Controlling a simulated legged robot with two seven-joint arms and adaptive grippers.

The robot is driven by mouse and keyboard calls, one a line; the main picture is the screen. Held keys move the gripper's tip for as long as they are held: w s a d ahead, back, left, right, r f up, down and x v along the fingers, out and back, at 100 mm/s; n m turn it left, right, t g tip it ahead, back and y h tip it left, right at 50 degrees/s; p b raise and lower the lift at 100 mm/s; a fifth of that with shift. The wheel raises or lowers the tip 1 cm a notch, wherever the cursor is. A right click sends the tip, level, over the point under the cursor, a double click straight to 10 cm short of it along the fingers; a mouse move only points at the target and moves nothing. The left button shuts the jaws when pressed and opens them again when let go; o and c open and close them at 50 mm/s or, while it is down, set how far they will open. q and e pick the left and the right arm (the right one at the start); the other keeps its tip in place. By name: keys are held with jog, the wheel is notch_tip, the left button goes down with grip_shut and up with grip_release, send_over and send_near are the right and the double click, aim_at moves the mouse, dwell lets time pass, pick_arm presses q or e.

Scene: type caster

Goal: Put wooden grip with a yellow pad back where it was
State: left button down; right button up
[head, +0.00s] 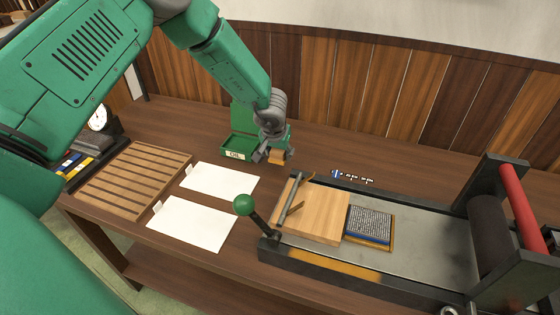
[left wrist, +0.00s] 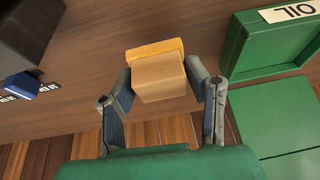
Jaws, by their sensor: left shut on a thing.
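The wooden grip with a yellow pad (left wrist: 160,80) sits between the fingers of my left gripper (left wrist: 163,88) in the left wrist view. The pad is the orange-yellow layer at the grip's far end. My left gripper is shut on the grip. In the head view my left gripper (head: 274,156) is beside the green tray labelled OIL (head: 236,154), just to its right. The grip (head: 277,157) shows there as a small orange-yellow block under the fingers. The head view does not settle whether it touches the table.
Two white sheets (head: 193,223) lie left of the press bed (head: 425,247). A wooden block (head: 320,213) and a type plate (head: 370,226) are on the bed. A slatted wooden rack (head: 134,178) lies at the left.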

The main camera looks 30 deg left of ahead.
pick_arm(q)
jog(key=f, duration=0.2)
jog(key=shift+s+a+f, duration=0.15)
jog(key=shift+a+f, duration=0.05)
jog(key=shift+f, duration=0.2)
jog(key=shift+d, duration=0.45)
jog(key=c, duration=0.9)
grip_release()
jog(key=shift+o, duration=0.2)
jog(key=shift+a, duration=0.15)
jog(key=shift+a, duration=0.1)
jog(key=shift+a+r, duration=0.1)
jog(key=shift+r, duration=0.05)
jog(key=p+v, duration=0.1)
jog(key=v, duration=1)
jog(key=shift+r, duration=0.35)
